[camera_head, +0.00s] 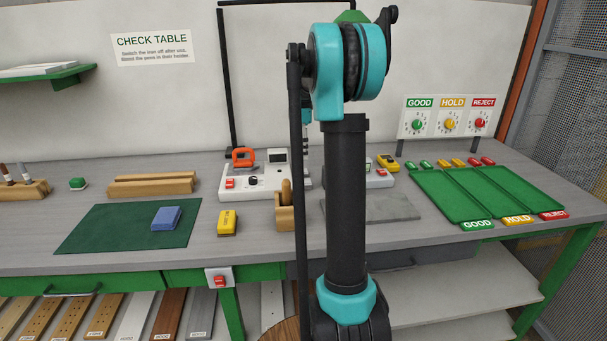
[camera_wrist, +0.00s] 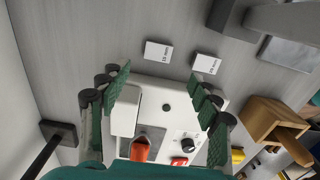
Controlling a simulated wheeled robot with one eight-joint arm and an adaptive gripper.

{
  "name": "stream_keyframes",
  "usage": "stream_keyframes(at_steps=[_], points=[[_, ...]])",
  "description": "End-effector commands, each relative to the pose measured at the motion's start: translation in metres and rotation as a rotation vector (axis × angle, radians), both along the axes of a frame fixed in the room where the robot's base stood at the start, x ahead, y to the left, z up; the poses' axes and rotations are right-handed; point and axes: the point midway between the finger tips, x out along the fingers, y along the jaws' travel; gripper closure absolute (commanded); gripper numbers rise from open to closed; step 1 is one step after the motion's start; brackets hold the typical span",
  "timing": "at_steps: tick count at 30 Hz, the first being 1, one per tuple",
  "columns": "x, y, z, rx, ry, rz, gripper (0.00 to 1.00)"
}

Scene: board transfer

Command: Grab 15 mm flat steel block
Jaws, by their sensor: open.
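In the wrist view two small white rectangular pieces with millimetre lettering lie on the grey bench. The left one (camera_wrist: 158,51) seems to read 15 mm; the lettering on the right one (camera_wrist: 207,63) is too small to be sure of. I cannot tell whether they are block tops or labels. My gripper (camera_wrist: 160,75) is open, with nothing between its green pads. The left piece shows just beyond the gap between the fingertips, the right one beyond the right finger. In the head view my arm hides the gripper and both pieces.
A white instrument (camera_wrist: 155,100) with an orange part and knob lies below the gripper. A wooden box (camera_wrist: 275,122) stands to its right. A dark and grey structure (camera_wrist: 222,14) is at the top. Green trays (camera_head: 450,195) lie on the right of the bench (camera_head: 110,258).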

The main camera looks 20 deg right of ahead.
Motion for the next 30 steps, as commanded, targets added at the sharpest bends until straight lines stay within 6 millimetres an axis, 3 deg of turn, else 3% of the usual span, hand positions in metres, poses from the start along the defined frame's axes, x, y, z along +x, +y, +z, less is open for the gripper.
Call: stream_keyframes(at_steps=[3, 11, 19, 30], points=[[0.0, 0.0, -0.018, 0.0, 0.0, 0.0, 0.37], [0.001, -0.001, -0.034, 0.0, 0.0, 0.0, 0.37], [0.004, -0.005, -0.071, 0.0, 0.0, 0.001, 0.37], [0.004, -0.005, -0.08, 0.0, 0.0, 0.0, 0.4]])
